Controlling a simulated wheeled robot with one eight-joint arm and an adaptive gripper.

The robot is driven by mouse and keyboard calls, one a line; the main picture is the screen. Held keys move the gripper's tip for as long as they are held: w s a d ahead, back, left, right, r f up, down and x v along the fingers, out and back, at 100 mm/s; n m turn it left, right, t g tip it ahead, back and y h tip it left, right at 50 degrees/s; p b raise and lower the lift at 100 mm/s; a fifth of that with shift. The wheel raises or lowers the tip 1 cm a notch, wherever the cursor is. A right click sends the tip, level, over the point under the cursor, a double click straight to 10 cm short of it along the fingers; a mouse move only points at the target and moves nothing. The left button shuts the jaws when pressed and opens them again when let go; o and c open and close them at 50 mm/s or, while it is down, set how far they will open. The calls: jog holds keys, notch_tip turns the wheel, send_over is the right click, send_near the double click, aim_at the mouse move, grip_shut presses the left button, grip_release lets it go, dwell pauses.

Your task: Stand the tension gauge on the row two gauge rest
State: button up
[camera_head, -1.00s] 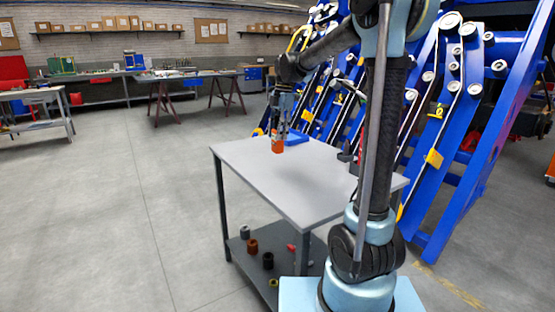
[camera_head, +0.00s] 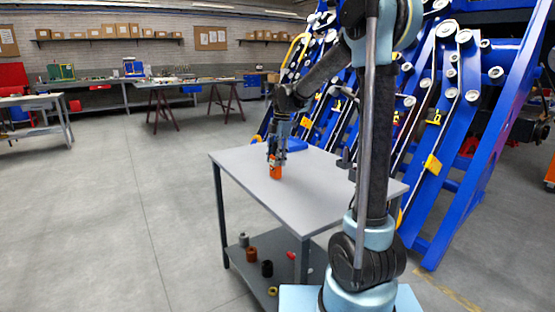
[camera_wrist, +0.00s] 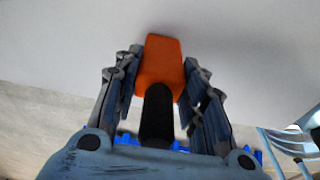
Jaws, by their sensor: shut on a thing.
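The tension gauge (camera_head: 275,172) is an orange block with a dark handle. It also shows in the wrist view (camera_wrist: 160,62), with its black shaft (camera_wrist: 157,115) running back between the fingers. My gripper (camera_head: 277,156) is shut on it, with a finger along each side in the wrist view. The gauge hangs orange end down over the grey table top; I cannot tell whether it touches the top. Yellow-orange brackets (camera_head: 432,164) sit on the blue harvester rows; I cannot tell which part is the row two gauge rest.
The grey table (camera_head: 330,195) has a mostly bare top, with a blue piece (camera_head: 292,144) near its far edge. Several small parts (camera_head: 251,254) stand on its lower shelf. The tall blue harvester chassis (camera_head: 480,150) rises behind and right of the table. Open floor lies to the left.

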jog(key=o, duration=1.3)
notch_tip(320, 180, up, 12)
jog(key=w+d, duration=0.1)
jog(key=shift+d, duration=0.25)
